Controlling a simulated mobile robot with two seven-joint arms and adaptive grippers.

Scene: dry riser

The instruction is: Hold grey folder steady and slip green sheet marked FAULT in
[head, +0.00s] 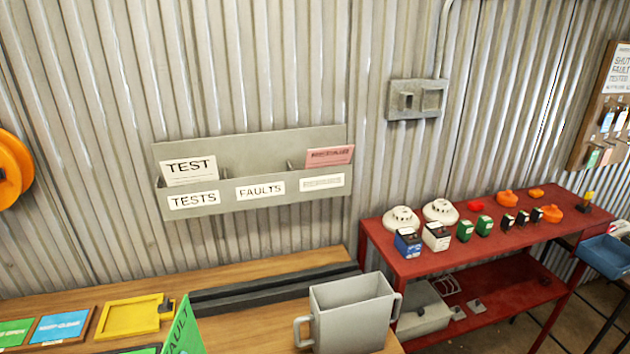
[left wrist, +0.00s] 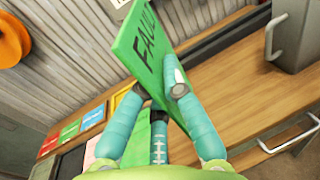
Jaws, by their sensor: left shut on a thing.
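The green sheet marked FAULT (head: 180,330) stands tilted at the bottom edge of the head view, partly cut off. In the left wrist view my left gripper (left wrist: 158,92) is shut on the lower part of this green sheet (left wrist: 149,48), its lettering showing. A grey open-topped holder with two side handles (head: 352,318), seemingly the grey folder, stands on the wooden bench, right of the sheet and apart from it. It also shows at the upper right of the left wrist view (left wrist: 298,35). No gripper touches it in view. My right gripper is in neither view.
A grey wall rack (head: 250,205) labelled TESTS and FAULTS holds a white TEST card and a pink card. A dark rail (head: 270,290) lies behind the holder. A yellow tray (head: 130,317) is at left. A red shelf (head: 480,240) with detectors and batteries stands at right.

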